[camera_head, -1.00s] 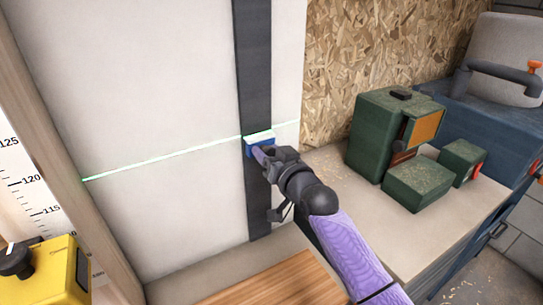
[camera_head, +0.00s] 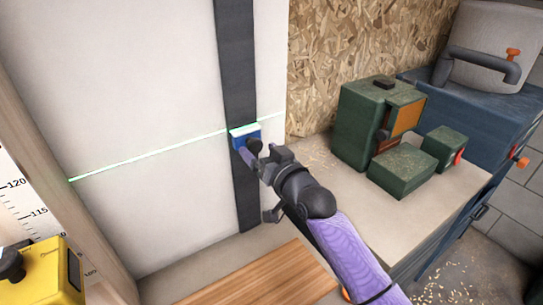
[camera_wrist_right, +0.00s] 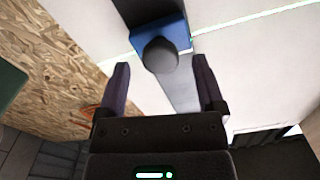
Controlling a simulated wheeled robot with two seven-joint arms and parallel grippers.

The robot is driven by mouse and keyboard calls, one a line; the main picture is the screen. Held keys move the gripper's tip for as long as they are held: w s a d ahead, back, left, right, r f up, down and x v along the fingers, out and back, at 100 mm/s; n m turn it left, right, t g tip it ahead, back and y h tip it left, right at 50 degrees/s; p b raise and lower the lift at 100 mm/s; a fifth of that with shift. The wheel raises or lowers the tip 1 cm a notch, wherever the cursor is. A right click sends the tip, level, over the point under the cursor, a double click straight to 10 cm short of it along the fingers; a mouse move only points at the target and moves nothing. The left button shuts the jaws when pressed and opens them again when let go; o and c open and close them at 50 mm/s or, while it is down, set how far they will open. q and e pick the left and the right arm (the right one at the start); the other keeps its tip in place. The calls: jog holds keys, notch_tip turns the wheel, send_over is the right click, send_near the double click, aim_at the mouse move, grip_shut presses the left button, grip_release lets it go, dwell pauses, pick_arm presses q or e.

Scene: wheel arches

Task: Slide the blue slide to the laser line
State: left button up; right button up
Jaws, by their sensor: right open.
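The blue slide (camera_head: 246,136) sits on a dark vertical rail (camera_head: 238,70) on a pale panel. It has a white top edge and a dark round knob (camera_head: 254,145). The green laser line (camera_head: 150,155) crosses the panel and meets the slide at its upper part. My right gripper (camera_head: 268,162) is just below and right of the knob. In the right wrist view the open fingers (camera_wrist_right: 160,85) stand on either side below the knob (camera_wrist_right: 160,55), apart from it, with the blue slide (camera_wrist_right: 150,33) behind. My left gripper is not in view.
A yellow device (camera_head: 45,275) stands at the lower left beside a ruler (camera_head: 22,200). Green machine boxes (camera_head: 375,120) stand on the bench at the right. A wooden board (camera_head: 265,278) lies below the panel. Bare bench lies between the rail and the boxes.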

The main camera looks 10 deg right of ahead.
jog(key=p+v, duration=0.1)
jog(key=v, duration=0.6)
jog(key=s+f+g+h, duration=0.1)
jog(key=s+f+g, duration=0.3)
jog(key=s+f, duration=0.35)
jog(key=s+d+f+g+h, duration=0.25)
jog(key=s+f+g, duration=0.2)
jog(key=s, duration=0.55)
jog(key=s+d+f+g+h, duration=0.25)
jog(key=s+f+g, duration=0.2)
jog(key=s, duration=0.65)
jog(key=s+f+g, duration=0.1)
jog(key=s+f, duration=0.1)
jog(key=f, duration=0.8)
jog(key=s+f+g, duration=0.1)
jog(key=s+f, duration=0.1)
jog(key=f, duration=0.8)
jog(key=s+d+f+g+h, duration=0.1)
jog(key=s+d+f, duration=0.2)
jog(key=s+f, duration=0.5)
jog(key=s, duration=0.4)
jog(key=shift+n, duration=0.3)
